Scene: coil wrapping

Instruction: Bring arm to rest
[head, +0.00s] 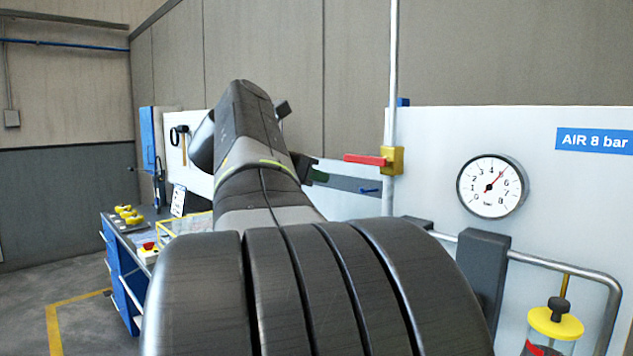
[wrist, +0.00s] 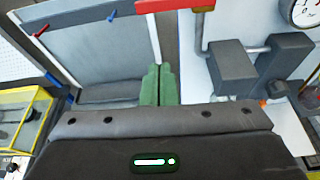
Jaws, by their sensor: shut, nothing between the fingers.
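My gripper (wrist: 158,68) shows in the wrist view with its two green fingers side by side and touching, nothing held between them. The fingers point up in that picture, toward a pale panel. In the head view my dark arm fills the middle foreground. A small green part of my gripper (head: 320,176) shows past the arm's far end, in front of the white wall board; most of the gripper is hidden there.
A red valve handle (head: 365,160) on a vertical pipe is close right of my gripper. A pressure gauge (head: 492,186), blue air sign (head: 594,140) and yellow-topped filter (head: 556,322) are at right. A blue workbench (head: 118,270) stands at left; the floor beyond is clear.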

